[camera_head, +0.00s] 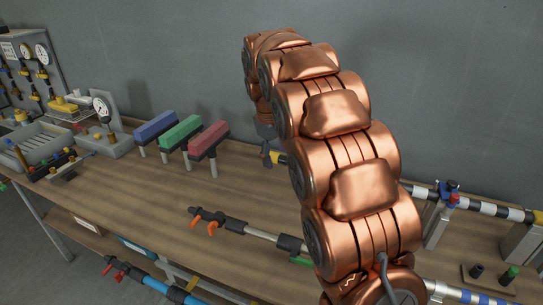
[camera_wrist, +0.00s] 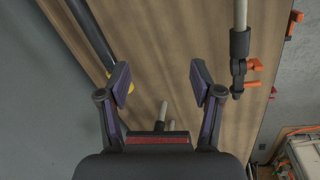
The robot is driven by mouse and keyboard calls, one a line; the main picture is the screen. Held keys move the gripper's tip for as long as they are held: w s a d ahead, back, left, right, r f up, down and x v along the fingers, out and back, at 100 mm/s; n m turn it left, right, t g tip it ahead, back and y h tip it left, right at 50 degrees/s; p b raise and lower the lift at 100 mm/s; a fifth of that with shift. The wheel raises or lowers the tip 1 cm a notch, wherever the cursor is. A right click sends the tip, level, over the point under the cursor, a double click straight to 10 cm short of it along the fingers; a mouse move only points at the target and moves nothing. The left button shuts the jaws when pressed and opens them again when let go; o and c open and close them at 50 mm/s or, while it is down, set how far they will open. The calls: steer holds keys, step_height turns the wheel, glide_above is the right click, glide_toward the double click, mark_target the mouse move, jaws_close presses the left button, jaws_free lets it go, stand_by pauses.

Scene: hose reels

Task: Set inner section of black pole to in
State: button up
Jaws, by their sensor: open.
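A pole with orange levers (camera_head: 262,235) lies on the bench in front of my arm. It has dark end fittings and a bare silver section between dark collars; its right part is hidden behind my arm. I take it to be the black pole. In the wrist view its silver section (camera_wrist: 240,14) and dark fitting with orange levers are right of my gripper (camera_wrist: 160,83). My gripper is open with nothing between its fingers, above the bench behind the pole; it also shows partly in the head view (camera_head: 268,152).
A dark bar with a yellow end (camera_wrist: 95,35) runs along the wall side, near the left finger. Blue, green and red blocks (camera_head: 180,132) on posts stand left. A striped bar (camera_head: 490,208) on supports is at right. A blue pole (camera_head: 155,284) lies lower at the front.

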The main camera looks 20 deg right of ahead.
mark_target(272, 153)
steer(key=w+d+f+n+t, duration=0.1)
steer(key=w+d+f, duration=0.1)
steer(key=w, duration=0.4)
steer(key=w+d+f+n, duration=0.1)
steer(key=w+n, duration=0.1)
steer(key=w, duration=0.5)
steer(key=shift+d+p+x, duration=0.15)
steer(key=shift+p+x, duration=0.55)
steer(key=shift+x, duration=1.25)
steer(key=shift+d+p+x, duration=0.15)
steer(key=shift+p+x, duration=0.55)
steer(key=shift+x, duration=1.2)
steer(key=shift+s, duration=0.15)
jaws_close()
